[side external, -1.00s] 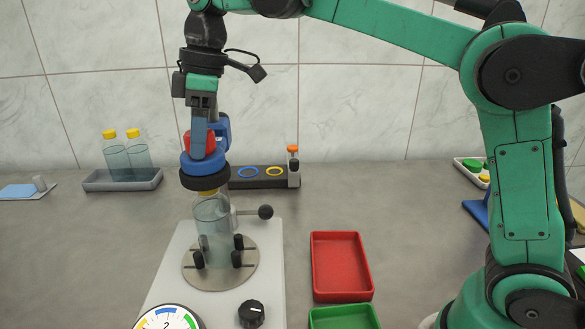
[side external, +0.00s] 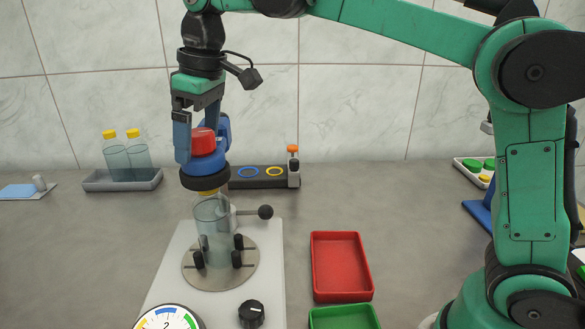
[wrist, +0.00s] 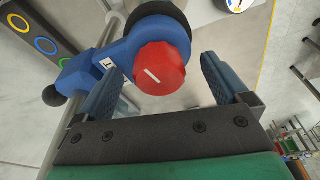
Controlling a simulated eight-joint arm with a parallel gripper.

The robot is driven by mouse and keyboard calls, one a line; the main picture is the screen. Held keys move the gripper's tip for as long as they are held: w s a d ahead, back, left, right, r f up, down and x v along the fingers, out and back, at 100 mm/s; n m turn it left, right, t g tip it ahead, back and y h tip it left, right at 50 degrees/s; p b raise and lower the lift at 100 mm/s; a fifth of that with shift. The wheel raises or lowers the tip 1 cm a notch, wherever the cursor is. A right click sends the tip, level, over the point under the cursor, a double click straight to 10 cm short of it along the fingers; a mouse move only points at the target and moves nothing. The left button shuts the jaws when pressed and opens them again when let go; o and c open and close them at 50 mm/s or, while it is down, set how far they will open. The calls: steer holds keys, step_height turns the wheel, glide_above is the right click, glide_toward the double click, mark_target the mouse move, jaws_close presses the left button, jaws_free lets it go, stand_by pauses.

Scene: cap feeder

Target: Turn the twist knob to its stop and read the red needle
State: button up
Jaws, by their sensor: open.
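The twist knob (wrist: 160,68) is red with a white line on top, set on a blue head (side external: 207,161). It also shows in the side view (side external: 202,141). The head, with a black ring under it, sits over the yellow-capped bottle (side external: 212,228) on the round plate. My gripper (side external: 203,150) is open, its fingers on either side of the knob; in the wrist view (wrist: 160,82) gaps show between fingers and knob. The dial (side external: 168,320) has coloured bands and is cut off by the lower edge; its red needle cannot be made out.
A black knob (side external: 252,313) and a ball-ended lever (side external: 265,212) are by the plate. A red tray (side external: 341,262) and a green tray (side external: 344,317) lie to the right. A rack with rings (side external: 262,177) and a bottle tray (side external: 122,181) stand behind.

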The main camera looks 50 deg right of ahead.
mark_target(195, 131)
steer(key=shift+r, duration=2)
steer(key=shift+s+d, duration=0.1)
steer(key=s+d+f+m+t, duration=0.2)
steer(key=s+d+f+m, duration=0.1)
steer(key=s+d+f, duration=0.2)
steer(key=s+d+f+m+t+h, duration=0.1)
steer(key=s+d+f+m+t, duration=0.2)
steer(key=s+f, duration=0.4)
step_height(195, 131, down, 3)
steer(key=shift+s+d+f, duration=0.15)
steer(key=shift+d+f, duration=0.05)
steer(key=shift+d, duration=0.65)
